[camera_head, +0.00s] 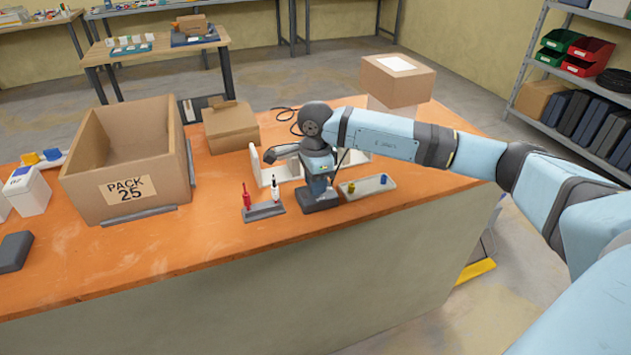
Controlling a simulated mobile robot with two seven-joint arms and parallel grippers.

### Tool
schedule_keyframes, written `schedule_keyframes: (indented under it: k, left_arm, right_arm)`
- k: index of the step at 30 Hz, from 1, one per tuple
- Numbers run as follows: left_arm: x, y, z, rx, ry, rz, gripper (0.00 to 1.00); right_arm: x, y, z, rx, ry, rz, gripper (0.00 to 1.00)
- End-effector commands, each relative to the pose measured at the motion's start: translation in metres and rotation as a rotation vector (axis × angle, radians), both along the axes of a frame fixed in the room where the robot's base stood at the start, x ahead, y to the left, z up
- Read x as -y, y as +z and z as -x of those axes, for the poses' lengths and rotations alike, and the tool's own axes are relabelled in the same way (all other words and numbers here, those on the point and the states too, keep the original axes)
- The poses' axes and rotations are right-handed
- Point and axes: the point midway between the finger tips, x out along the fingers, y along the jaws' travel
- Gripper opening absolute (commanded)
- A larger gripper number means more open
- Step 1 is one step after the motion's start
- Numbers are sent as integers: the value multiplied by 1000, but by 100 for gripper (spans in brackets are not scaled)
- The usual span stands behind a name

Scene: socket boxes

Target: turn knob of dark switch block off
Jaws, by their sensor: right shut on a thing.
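The dark switch block (320,203) stands on the orange tabletop near its front edge. My right gripper (317,187) points down onto the top of this block. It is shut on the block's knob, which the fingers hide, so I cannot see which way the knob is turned. My left gripper is not in view.
A dark holder (265,212) with a red and a white tool stands just left of the block. A pale tray (368,188) with yellow and blue pieces lies to its right. A large PACK 25 box (128,160) stands left. The front tabletop is clear.

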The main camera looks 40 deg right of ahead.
Motion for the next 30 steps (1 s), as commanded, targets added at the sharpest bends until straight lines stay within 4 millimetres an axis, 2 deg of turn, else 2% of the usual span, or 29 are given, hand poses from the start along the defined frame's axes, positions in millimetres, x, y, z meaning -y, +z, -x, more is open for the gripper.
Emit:
schedule_keyframes:
  k: [5, 6, 9, 20, 25, 30]
  left_arm:
    - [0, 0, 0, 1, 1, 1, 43]
    - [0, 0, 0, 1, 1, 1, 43]
    - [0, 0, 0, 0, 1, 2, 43]
    - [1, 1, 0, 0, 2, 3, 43]
    - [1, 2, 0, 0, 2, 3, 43]
    - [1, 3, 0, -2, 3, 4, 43]
  right_arm:
    - [1, 1, -1, 2, -2, 1, 3]
    - [1, 1, -1, 2, -2, 1, 29]
    - [1, 1, 0, 2, -2, 1, 52]
    - [0, 5, -1, 2, 0, 0, 53]
    - [0, 30, -1, 4, 1, 0, 53]
    - [1, 70, -1, 5, -1, 0, 53]
